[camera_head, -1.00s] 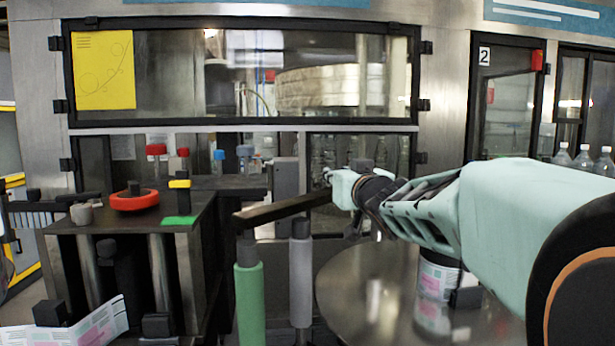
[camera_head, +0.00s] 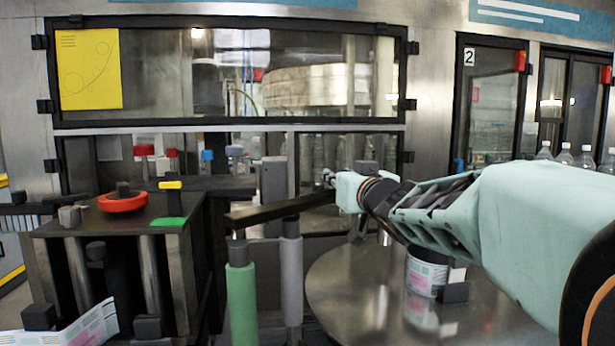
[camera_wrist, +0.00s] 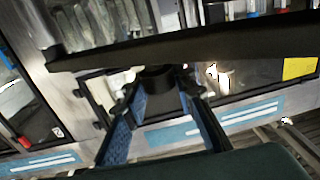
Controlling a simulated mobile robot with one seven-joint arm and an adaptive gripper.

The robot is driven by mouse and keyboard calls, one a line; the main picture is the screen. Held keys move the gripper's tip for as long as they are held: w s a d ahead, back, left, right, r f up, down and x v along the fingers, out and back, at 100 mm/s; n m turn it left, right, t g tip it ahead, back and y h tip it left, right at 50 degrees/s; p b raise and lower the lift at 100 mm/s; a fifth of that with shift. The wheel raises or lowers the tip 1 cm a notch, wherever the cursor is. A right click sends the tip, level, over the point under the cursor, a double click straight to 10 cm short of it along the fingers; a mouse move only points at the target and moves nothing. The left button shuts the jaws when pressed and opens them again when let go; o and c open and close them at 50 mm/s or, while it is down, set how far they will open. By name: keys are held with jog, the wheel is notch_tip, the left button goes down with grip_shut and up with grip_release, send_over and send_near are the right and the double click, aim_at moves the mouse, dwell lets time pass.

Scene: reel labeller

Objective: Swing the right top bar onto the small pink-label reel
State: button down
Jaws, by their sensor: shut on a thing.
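The dark top bar (camera_head: 275,211) runs from above the green post (camera_head: 241,290) rightward to my gripper (camera_head: 334,180). In the wrist view the bar (camera_wrist: 200,44) crosses the picture just beyond the fingers. There my gripper (camera_wrist: 160,80) is shut on a dark round part of the bar, between two fingers with blue inner pads. A small reel with a pink and white label (camera_head: 426,276) stands on the round metal table, to the right of the bar and below my arm. My arm hides part of its top. The bar is apart from this reel.
The round metal table (camera_head: 350,285) is mostly bare. A grey post (camera_head: 291,275) stands beside the green one. At left is a dark stand with a red handwheel (camera_head: 122,202) and a label strip (camera_head: 75,330). A glazed machine front (camera_head: 300,90) closes the back.

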jog(key=c, duration=1.6)
grip_release()
jog(key=shift+r, duration=5)
